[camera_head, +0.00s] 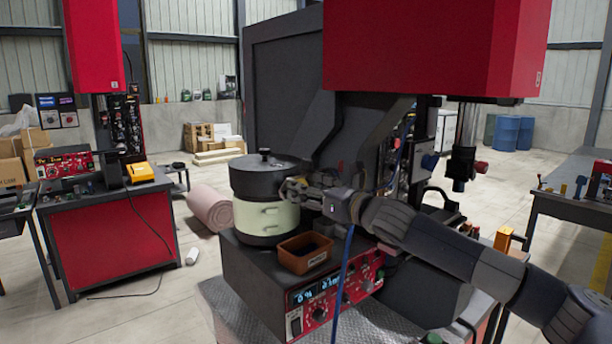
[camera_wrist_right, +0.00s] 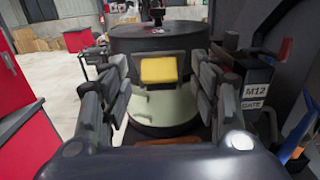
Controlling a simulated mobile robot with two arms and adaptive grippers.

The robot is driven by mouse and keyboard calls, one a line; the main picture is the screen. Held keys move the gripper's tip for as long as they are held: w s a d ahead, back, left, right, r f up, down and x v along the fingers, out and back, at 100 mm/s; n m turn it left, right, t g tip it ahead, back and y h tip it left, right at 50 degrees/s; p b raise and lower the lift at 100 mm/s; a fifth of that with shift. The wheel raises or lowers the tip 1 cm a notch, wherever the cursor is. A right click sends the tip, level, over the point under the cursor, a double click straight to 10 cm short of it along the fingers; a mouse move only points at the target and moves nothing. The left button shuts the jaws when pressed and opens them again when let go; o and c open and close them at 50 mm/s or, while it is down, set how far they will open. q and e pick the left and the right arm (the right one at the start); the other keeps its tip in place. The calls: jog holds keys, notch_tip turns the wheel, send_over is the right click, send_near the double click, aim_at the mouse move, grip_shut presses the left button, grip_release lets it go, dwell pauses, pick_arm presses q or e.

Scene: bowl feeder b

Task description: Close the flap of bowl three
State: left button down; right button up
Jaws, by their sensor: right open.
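A bowl feeder (camera_head: 266,180) with a dark lidded top and a pale green body stands on a dark control box. I see no bowl number on it. In the right wrist view, a yellow flap (camera_wrist_right: 158,70) with a dark frame stands out in front of the dark bowl (camera_wrist_right: 150,40), above the pale green body (camera_wrist_right: 160,112). My right gripper (camera_head: 292,186) is at the feeder's right side, hiding part of it and the flap in the head view. In the right wrist view, my right gripper (camera_wrist_right: 164,78) is open, its fingers on both sides of the flap. My left gripper is out of view.
A brown tray (camera_head: 305,266) sits on the control box (camera_head: 275,292) in front of the feeder. A blue cable (camera_head: 344,275) hangs before the box. A sign reading M12 GATE (camera_wrist_right: 256,97) is right of the fingers. A red-fronted bench (camera_head: 110,240) stands at left.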

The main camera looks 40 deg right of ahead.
jog(key=shift+w+a, duration=0.1)
jog(key=shift+w, duration=0.5)
jog(key=shift+c, duration=0.6)
jog(key=c, duration=0.9)
